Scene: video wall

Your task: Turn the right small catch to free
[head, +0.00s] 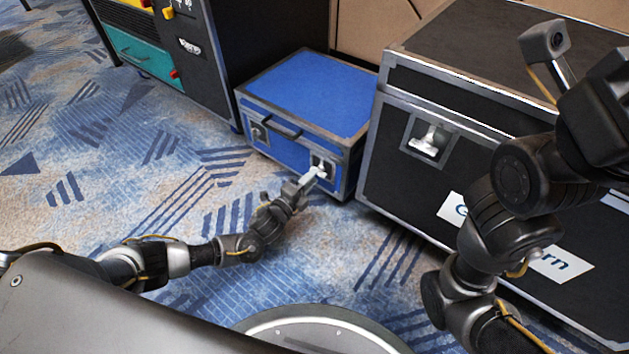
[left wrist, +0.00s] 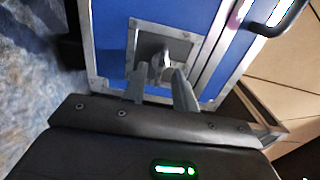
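The blue case (head: 310,92) with silver edges stands on the carpet. Its right small catch (head: 322,166) sits in a recessed plate on the front, at the right end. My left gripper (head: 318,173) reaches that catch from the front. In the left wrist view the catch (left wrist: 161,62) is a pale knob in a grey square dish, between the tips of my two fingers (left wrist: 158,82). The fingers stand apart with a gap; whether either touches the knob, I cannot tell. The left small catch (head: 260,131) is at the other end.
A black handle (head: 280,126) is on the case front between the catches. A large black flight case (head: 400,160) stands close on the right. A dark rack (head: 200,50) stands at the left. Carpet (head: 180,165) in front is clear.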

